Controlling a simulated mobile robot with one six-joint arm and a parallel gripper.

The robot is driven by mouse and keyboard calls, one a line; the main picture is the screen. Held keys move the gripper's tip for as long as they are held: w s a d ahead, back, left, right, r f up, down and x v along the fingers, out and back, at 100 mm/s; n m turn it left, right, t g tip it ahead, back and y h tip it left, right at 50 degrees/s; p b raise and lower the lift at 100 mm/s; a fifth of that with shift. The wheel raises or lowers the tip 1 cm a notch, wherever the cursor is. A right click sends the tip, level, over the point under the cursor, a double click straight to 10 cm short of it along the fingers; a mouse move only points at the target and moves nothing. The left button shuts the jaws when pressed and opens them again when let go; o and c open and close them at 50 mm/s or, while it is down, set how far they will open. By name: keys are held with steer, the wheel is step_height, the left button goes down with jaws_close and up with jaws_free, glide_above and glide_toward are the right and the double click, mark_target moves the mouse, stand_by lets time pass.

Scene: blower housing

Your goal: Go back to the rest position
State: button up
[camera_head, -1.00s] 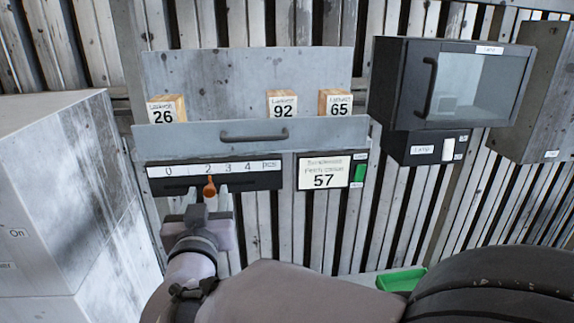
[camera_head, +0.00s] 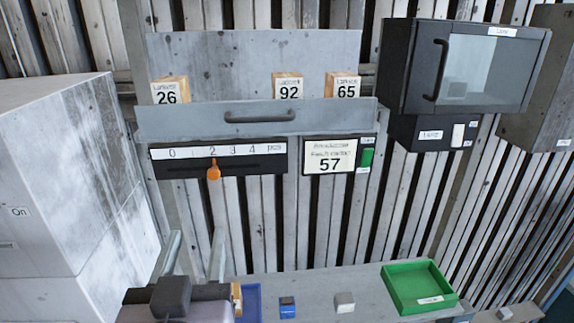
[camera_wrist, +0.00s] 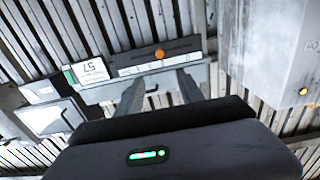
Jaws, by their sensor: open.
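My gripper (camera_head: 195,236) is at the lower left of the head view, with its two fingers apart and nothing between them. It is below the slider panel (camera_head: 270,161) and clear of it. The orange slider knob (camera_head: 213,172) stands under the 2 on the scale 0 to 4 pcs. In the wrist view the two open fingertips (camera_wrist: 160,84) point towards the wall, with the orange knob (camera_wrist: 160,54) seen beyond them.
A drawer (camera_head: 259,121) holds blocks marked 26, 92 and 65. A sign (camera_head: 330,156) reads 57, beside a green switch (camera_head: 367,158). A dark glass-doored box (camera_head: 460,68) hangs right. Below is a shelf (camera_head: 368,280) with a green tray (camera_head: 422,302). A white cabinet (camera_head: 70,180) stands left.

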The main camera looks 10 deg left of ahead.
steer(key=w+d+f+m+g+y+b, duration=0.1)
steer(key=w+d+f+g+y+b, duration=0.2)
steer(key=f+b, duration=0.45)
steer(key=w+d+f+m+g+b, duration=0.1)
steer(key=w+d+f+b, duration=0.3)
steer(key=f+b, duration=0.3)
steer(key=s+d+f+m+g+h+b, duration=0.2)
steer(key=s+d+f+g+b, duration=0.2)
steer(key=d+f, duration=0.6)
steer(key=s+d+f+m+g+h+b, duration=0.3)
steer(key=s+d+f+b, duration=0.3)
steer(key=f, duration=0.7)
steer(key=s+d, duration=0.2)
steer(key=d, duration=0.1)
steer(key=shift+s+d+g, duration=0.4)
steer(key=shift+f, duration=0.1)
